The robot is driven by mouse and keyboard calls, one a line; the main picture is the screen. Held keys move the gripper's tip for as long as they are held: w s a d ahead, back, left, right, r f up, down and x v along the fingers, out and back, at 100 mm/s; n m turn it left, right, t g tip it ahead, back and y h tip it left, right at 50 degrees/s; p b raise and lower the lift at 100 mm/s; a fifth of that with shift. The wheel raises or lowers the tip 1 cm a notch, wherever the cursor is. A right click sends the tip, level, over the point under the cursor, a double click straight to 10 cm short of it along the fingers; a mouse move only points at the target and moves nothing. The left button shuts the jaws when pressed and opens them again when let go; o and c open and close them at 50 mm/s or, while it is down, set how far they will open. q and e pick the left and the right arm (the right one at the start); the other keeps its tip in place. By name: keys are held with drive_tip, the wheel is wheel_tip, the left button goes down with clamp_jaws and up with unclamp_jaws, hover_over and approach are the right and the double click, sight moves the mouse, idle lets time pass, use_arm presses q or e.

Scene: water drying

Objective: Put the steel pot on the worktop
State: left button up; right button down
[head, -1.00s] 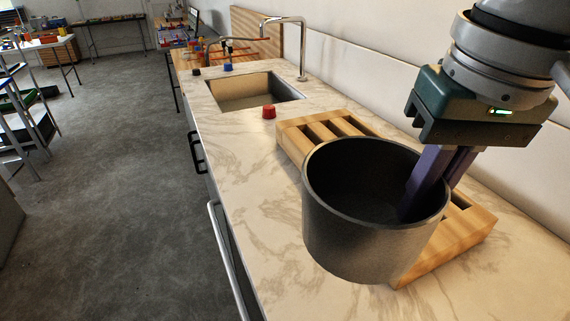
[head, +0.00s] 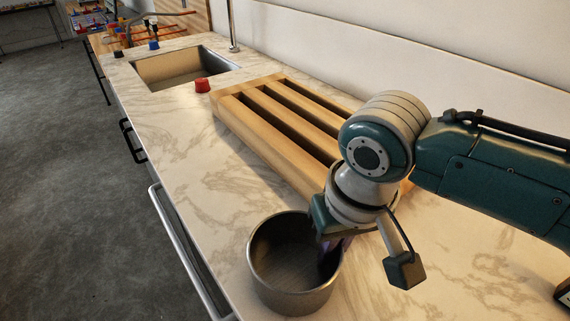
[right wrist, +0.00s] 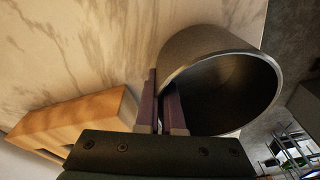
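The steel pot (head: 262,275), round, grey and open at the top, is over the pale marbled worktop (head: 190,165), close to its front edge and in front of the wooden rack (head: 252,135). My right gripper (head: 333,248) is at the pot's right rim, with its purple fingers partly hidden by the wrist. In the right wrist view, the fingers (right wrist: 161,105) close on the wall of the pot (right wrist: 245,60), one on each side. Whether the pot's base touches the worktop cannot be told. My left gripper is not in view.
The slotted rack is empty and lies behind the pot. The worktop left of the rack is bare. Its front edge, with a long handle (head: 180,250) below, is close to the pot.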

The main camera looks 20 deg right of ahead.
drive_tip(key=shift+f, duration=0.2)
drive_tip(key=c, duration=1.5)
unclamp_jaws()
drive_tip(key=shift+f, duration=0.1)
drive_tip(key=o, duration=0.4)
drive_tip(key=shift+o, duration=0.2)
